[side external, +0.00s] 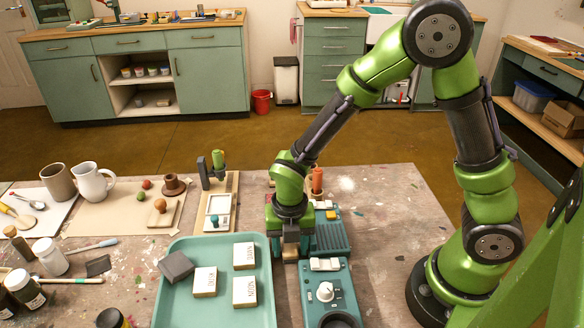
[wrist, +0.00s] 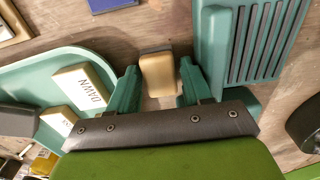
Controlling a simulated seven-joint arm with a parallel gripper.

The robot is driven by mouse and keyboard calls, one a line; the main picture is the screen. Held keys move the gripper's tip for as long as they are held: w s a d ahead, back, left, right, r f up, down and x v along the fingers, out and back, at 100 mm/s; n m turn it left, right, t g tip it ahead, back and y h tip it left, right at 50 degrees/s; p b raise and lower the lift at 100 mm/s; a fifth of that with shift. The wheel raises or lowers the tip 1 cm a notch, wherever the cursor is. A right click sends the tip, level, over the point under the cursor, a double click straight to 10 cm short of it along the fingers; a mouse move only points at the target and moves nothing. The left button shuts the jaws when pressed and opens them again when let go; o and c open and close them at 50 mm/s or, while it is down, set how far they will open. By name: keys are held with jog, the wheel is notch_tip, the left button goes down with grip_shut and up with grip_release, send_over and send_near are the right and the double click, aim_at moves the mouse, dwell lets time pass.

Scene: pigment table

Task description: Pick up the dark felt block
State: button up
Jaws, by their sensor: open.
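The dark felt block (side external: 176,266) is a dark grey block lying tilted at the left edge of the teal tray (side external: 166,300). In the wrist view a dark grey block (wrist: 17,122), apparently the same one, is cut off by the left edge. My gripper (side external: 290,250) is low over the table, to the right of the tray and away from the dark block.
White labelled blocks (side external: 205,281) lie in the tray, one marked DAWN (wrist: 82,86). A teal ribbed device (side external: 332,238) and a teal unit with a white knob (side external: 325,292) stand close to my gripper. Jars (side external: 25,288) and brushes crowd the left.

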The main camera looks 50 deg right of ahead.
aim_at(290, 247)
jog(key=c, duration=0.8)
notch_tip(290, 247, up, 10)
dwell(0.4)
